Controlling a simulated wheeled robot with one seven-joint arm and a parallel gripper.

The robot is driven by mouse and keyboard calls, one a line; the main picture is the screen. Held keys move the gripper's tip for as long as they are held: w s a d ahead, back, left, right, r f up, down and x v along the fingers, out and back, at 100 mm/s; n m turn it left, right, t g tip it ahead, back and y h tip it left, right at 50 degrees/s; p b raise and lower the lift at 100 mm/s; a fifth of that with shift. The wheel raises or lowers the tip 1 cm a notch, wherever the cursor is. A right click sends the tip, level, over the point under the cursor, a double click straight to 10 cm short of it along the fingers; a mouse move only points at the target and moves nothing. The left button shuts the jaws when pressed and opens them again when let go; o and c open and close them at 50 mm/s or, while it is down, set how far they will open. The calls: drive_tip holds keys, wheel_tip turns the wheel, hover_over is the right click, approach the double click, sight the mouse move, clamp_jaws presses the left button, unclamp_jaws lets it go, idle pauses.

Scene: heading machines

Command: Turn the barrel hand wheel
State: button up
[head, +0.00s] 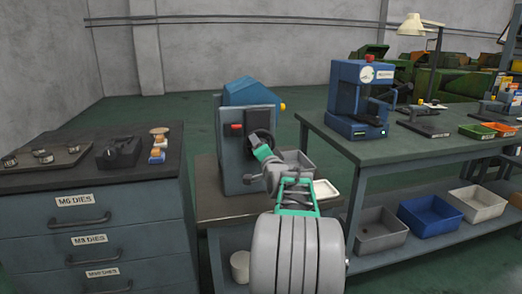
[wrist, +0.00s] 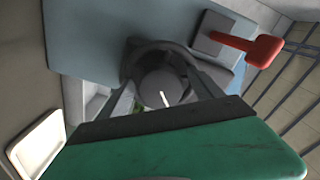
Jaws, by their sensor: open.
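The barrel hand wheel (wrist: 150,47) is a dark grey ring with a round hub carrying a white mark, on the blue-grey machine face (wrist: 90,35) in the wrist view. In the head view the wheel (head: 261,135) is partly hidden behind my gripper (head: 263,152). My gripper, with its green body, is directly in front of the wheel. In the wrist view the open fingers of my gripper (wrist: 163,92) reach toward the wheel on either side of the hub. I cannot tell whether they touch the rim.
A red lever (wrist: 258,49) sticks out near the wheel. A white tray (head: 325,189) lies on the machine's bench at right. A drawer cabinet (head: 95,210) stands at left. A green-topped workbench (head: 430,150) with a blue press (head: 357,98) stands at right.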

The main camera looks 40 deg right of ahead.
drive_tip(key=v, duration=0.8)
drive_tip(key=shift+w+p, duration=0.1)
drive_tip(key=shift+p, duration=0.25)
